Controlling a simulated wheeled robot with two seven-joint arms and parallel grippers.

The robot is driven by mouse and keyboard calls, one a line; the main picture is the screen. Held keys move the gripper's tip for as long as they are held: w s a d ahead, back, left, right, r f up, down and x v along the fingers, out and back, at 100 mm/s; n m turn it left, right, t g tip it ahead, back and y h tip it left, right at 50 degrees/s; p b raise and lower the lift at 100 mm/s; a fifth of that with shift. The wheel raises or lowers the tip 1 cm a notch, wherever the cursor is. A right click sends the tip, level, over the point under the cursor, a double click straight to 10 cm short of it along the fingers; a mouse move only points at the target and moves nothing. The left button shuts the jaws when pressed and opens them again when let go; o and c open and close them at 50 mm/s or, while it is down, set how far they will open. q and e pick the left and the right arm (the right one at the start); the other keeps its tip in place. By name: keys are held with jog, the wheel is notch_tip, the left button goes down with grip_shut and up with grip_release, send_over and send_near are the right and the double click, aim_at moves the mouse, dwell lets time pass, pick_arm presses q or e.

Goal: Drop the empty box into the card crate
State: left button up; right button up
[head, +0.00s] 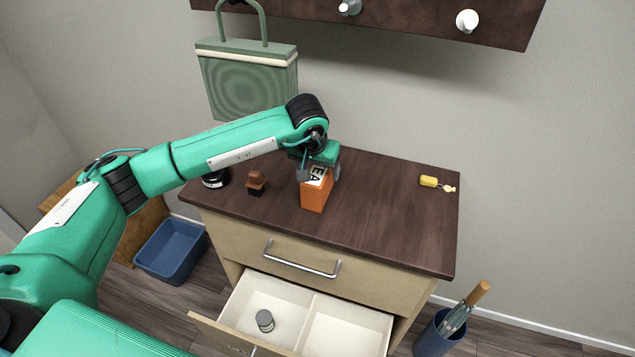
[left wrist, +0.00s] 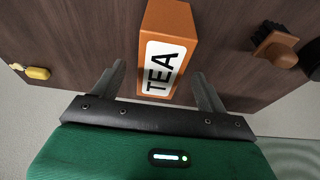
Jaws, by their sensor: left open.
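An orange box (head: 314,194) labelled TEA stands on the dark cabinet top, near its middle. My left gripper (head: 320,174) is open at the box's top. In the left wrist view the TEA box (left wrist: 171,50) lies between the two spread fingers (left wrist: 162,88), with gaps on both sides. I cannot see whether the box is empty. No crate is clearly marked as the card crate; a brown box-like thing (head: 147,232) stands on the floor at left, partly hidden by my arm. My right gripper is not in view.
A blue bin (head: 172,252) stands on the floor at left. A brown stamp-like object (head: 256,182), a dark round jar (head: 215,179) and a yellow tag (head: 429,181) lie on the cabinet top (head: 400,225). The drawer (head: 345,326) below is open. A green bag (head: 245,80) hangs behind.

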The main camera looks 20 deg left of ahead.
aim_at(318, 173)
pick_arm(q)
jog(key=shift+w+f, duration=0.1)
jog(key=shift+f, duration=0.25)
jog(key=p+x, duration=0.1)
jog(key=x, duration=0.2)
jog(key=shift+f+p, duration=0.25)
jog(key=shift+p, duration=0.1)
jog(key=shift+w+f, duration=0.2)
jog(key=shift+f, duration=0.2)
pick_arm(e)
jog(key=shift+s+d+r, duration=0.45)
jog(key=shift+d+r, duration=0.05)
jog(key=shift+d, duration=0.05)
pick_arm(q)
jog(key=shift+f+b, duration=0.25)
jog(key=shift+b, duration=0.25)
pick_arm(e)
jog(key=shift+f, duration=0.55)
pick_arm(q)
jog(key=shift+c, duration=0.3)
jog(key=c, duration=1.1)
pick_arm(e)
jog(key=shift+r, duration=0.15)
